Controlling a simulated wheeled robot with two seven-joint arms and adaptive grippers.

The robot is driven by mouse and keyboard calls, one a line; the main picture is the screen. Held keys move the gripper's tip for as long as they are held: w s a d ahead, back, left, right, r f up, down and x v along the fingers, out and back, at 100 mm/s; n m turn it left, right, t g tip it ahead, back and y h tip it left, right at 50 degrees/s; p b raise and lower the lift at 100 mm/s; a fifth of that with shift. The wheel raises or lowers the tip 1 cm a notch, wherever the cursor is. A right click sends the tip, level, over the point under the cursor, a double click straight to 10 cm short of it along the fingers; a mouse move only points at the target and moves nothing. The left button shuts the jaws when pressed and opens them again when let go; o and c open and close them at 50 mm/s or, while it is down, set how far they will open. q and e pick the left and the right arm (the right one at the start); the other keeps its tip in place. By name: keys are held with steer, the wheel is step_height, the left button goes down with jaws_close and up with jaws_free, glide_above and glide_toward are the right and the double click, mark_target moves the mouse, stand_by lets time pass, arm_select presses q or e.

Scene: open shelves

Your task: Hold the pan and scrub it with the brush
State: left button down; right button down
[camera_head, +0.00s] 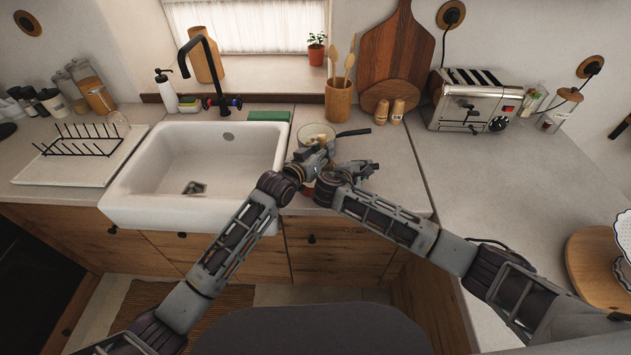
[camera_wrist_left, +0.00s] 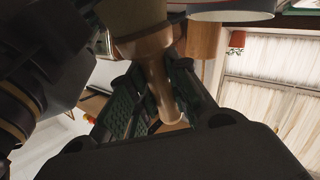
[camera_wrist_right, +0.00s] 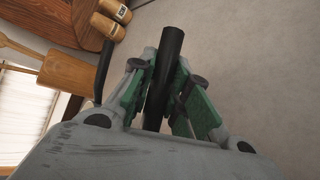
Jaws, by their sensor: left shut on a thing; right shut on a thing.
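My left gripper (camera_head: 318,157) is shut on the brush; its brown wooden handle (camera_wrist_left: 158,80) runs between the fingers in the left wrist view, with a wider tan part (camera_wrist_left: 132,22) above. My right gripper (camera_head: 366,168) is shut on a thick black handle (camera_wrist_right: 165,70), which I take for the pan's; the pan's body is out of the right wrist view. In the head view a pale round vessel (camera_head: 318,131) shows just behind both grippers. I cannot tell whether it joins the held handle or whether the brush touches it. The grippers are close together over the counter.
A white sink (camera_head: 205,150) with a black faucet (camera_head: 210,75) lies left. A thin black handle (camera_head: 353,132) points right behind my grippers. A utensil holder (camera_head: 338,102), two shakers (camera_head: 390,112) and a toaster (camera_head: 472,100) stand behind. The right counter (camera_head: 480,180) has free room.

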arm_select(q)
steer(key=shift+r, duration=1)
arm_select(e)
steer(key=c, duration=1.3)
jaws_free()
steer(key=shift+v, duration=6)
steer(key=shift+f, duration=0.1)
arm_select(q)
steer(key=shift+s+a, duration=0.1)
steer(key=shift+s, duration=0.05)
arm_select(e)
steer(key=shift+s+a, duration=0.1)
